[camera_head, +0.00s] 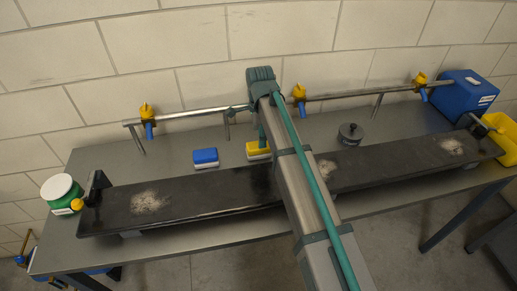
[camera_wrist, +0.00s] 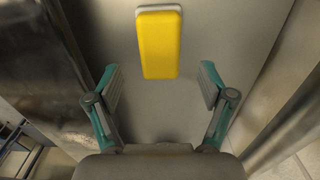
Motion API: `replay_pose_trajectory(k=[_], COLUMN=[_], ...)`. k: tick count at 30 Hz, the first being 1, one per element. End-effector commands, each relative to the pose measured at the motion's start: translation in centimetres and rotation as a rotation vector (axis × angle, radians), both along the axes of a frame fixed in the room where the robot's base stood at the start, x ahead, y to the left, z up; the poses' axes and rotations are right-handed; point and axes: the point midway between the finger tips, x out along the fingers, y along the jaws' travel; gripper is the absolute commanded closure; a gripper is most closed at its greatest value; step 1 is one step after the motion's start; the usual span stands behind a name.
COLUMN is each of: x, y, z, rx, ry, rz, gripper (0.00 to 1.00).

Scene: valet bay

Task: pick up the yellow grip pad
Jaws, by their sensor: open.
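The yellow grip pad (camera_wrist: 160,44) has a pale base edge and lies on the grey metal bench top. In the wrist view it is ahead of my open gripper (camera_wrist: 161,85), roughly centred between the two teal fingers, apart from both. In the head view the yellow pad (camera_head: 257,150) shows partly, just behind the dark ramp, with my arm and gripper (camera_head: 263,135) over it. The fingertips are mostly hidden there by the arm.
A blue pad (camera_head: 205,158) lies to the left of the yellow one. A dark board (camera_head: 200,198) runs along the bench front. A pipe rail (camera_head: 195,113) with several yellow-blue taps runs behind. A dark lidded pot (camera_head: 350,134) stands right; a white-lidded green tub (camera_head: 61,192) stands far left.

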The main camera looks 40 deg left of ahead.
Motion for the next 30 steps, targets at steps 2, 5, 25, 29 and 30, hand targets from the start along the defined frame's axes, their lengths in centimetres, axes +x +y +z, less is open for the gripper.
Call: replay_pose_trajectory(k=[2, 5, 25, 29, 30], x=[0.0, 0.0, 0.0, 0.0, 0.0], y=[0.0, -0.1, 0.0, 0.0, 0.0], z=[-0.3, -1.0, -5.1, -5.1, -5.1], rx=[-0.001, -0.002, 0.0, 0.0, 0.0], ry=[0.001, 0.002, 0.0, 0.0, 0.0], rz=[0.0, 0.0, 0.0, 0.0, 0.0], gripper=[0.19, 0.19, 0.3, 0.52, 0.59])
